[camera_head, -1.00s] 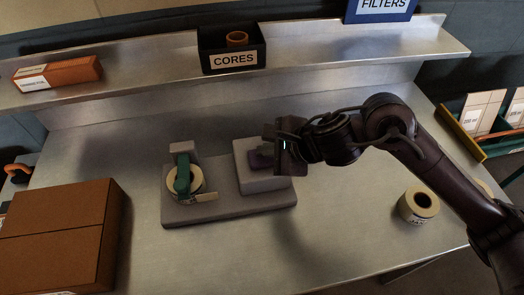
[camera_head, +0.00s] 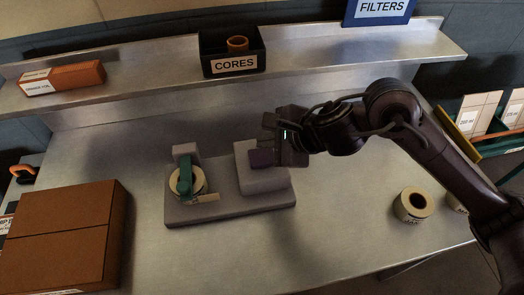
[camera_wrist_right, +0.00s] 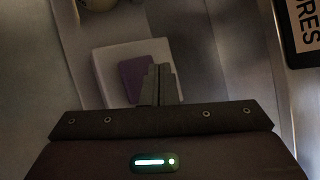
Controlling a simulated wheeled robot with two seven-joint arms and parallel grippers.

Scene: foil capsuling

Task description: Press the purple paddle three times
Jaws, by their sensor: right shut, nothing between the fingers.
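The purple paddle (camera_head: 262,157) sits on a pale raised block (camera_head: 262,181) at the right end of a grey base. It also shows in the right wrist view (camera_wrist_right: 137,76). My right gripper (camera_head: 277,161) is at the paddle's right side, and its shut, empty fingers (camera_wrist_right: 159,84) overlap the paddle's edge in the right wrist view. I cannot tell whether the fingertips touch the paddle. My left gripper is not in view.
A tape roll on a green holder (camera_head: 185,177) stands at the base's left end. Brown boxes (camera_head: 62,225) are at the left, and a labelled roll (camera_head: 413,205) is at the right. A shelf behind holds the CORES bin (camera_head: 232,64). The front middle of the table is clear.

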